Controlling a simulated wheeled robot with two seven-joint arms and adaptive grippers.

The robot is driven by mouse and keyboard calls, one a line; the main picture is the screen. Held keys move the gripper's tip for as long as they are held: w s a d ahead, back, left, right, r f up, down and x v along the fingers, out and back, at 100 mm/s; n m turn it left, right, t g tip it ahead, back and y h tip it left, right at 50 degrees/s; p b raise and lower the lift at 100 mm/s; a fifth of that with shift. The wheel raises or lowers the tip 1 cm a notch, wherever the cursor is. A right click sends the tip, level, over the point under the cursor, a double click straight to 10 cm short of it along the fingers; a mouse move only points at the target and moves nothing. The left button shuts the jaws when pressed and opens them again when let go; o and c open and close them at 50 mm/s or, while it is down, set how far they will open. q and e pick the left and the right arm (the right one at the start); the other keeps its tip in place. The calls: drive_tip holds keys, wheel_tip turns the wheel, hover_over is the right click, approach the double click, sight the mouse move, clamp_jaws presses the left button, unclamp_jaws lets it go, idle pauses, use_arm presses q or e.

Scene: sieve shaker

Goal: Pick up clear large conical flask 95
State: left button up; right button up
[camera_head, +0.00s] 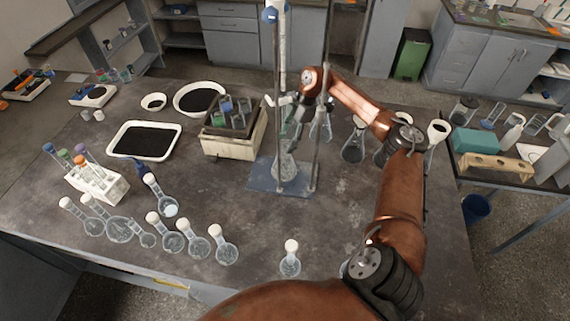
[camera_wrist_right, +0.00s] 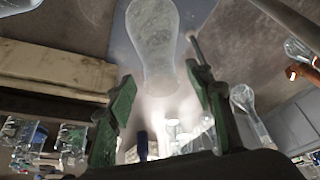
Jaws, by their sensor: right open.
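A clear flask (camera_head: 285,167) stands low between the rods of a metal stand on a blue-grey base; I cannot read a label on it. My right gripper (camera_head: 288,118) is at the stand, above the flask in the head view and partly hidden by the rods. In the wrist view its green fingers (camera_wrist_right: 163,95) are apart with nothing gripped. Other clear flasks, such as one dark-filled flask (camera_head: 353,146), stand right of the stand. My left gripper is not seen.
The stand base (camera_head: 262,180) and its upright rods (camera_head: 319,135) crowd the gripper. A cream box (camera_head: 228,145) is close on the left. Several stoppered round flasks (camera_head: 223,248) line the front. A black-filled tray (camera_head: 145,140) lies left.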

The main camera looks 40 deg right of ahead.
drive_tip(key=shift+x, duration=0.9)
drive_tip(key=shift+r, duration=0.1)
drive_tip(key=shift+c, duration=0.8)
clamp_jaws()
